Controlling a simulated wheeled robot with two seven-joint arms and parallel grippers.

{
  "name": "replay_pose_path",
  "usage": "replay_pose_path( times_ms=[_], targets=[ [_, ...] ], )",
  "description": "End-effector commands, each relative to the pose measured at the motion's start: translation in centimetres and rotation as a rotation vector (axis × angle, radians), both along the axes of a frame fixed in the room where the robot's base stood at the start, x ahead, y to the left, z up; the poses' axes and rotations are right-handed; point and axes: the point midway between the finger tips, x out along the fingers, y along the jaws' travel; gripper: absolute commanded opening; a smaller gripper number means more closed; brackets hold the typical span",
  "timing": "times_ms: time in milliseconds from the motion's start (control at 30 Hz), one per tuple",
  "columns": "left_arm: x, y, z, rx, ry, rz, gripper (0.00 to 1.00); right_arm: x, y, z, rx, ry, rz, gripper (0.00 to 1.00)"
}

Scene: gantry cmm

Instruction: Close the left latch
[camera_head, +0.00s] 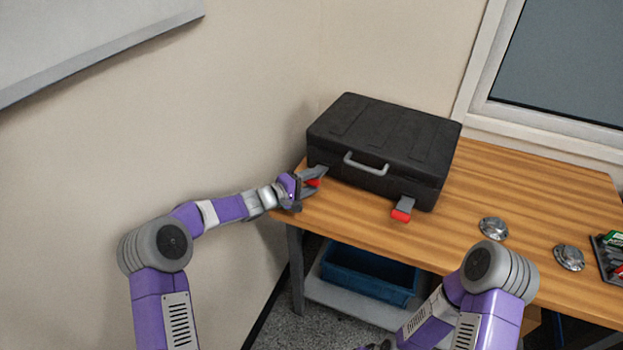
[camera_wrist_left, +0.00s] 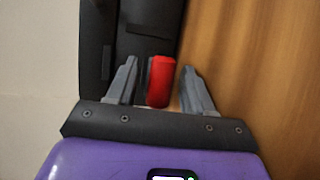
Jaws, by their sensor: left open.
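The black case (camera_head: 385,140) lies closed on the wooden table, with a grey handle (camera_head: 366,164) on its front. The left latch (camera_head: 313,182) has a red tip and sticks out from the case's front left. My left gripper (camera_head: 311,184) is at this latch and open. In the left wrist view, the red latch tip (camera_wrist_left: 160,82) lies between the two grey fingers (camera_wrist_left: 160,88), with a gap on each side. The right latch (camera_head: 402,214) also sticks out, with a red tip. Only a dark bit of my right gripper (camera_head: 376,346) shows at the bottom edge.
Two round metal parts (camera_head: 494,228) (camera_head: 569,257) stand on the table (camera_head: 540,195) to the right. A dark tray (camera_head: 607,262) with green and red items is at the right edge. A blue bin (camera_head: 367,278) sits on the shelf below. A wall is close on the left.

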Motion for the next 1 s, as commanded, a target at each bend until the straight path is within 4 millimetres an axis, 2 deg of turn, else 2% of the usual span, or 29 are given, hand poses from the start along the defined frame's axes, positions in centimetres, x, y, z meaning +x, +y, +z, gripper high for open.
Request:
replay_pose_path(
  times_ms=[267, 600, 1000],
  targets=[
    [0.13, -0.13, -0.12, 0.001, 0.001, 0.001, 0.52, 0.01, 0.00, 0.02, 0.000, 0.000, 0.000, 0.53],
    [0.10, -0.11, -0.18, 0.001, 0.002, 0.000, 0.01, 0.00, 0.00, 0.02, 0.000, 0.000, 0.000, 0.53],
    [0.08, -0.11, -0.03, 0.009, 0.017, 0.001, 0.00, 0.01, 0.00, 0.64, 0.000, 0.000, 0.000, 0.53]
  ],
)
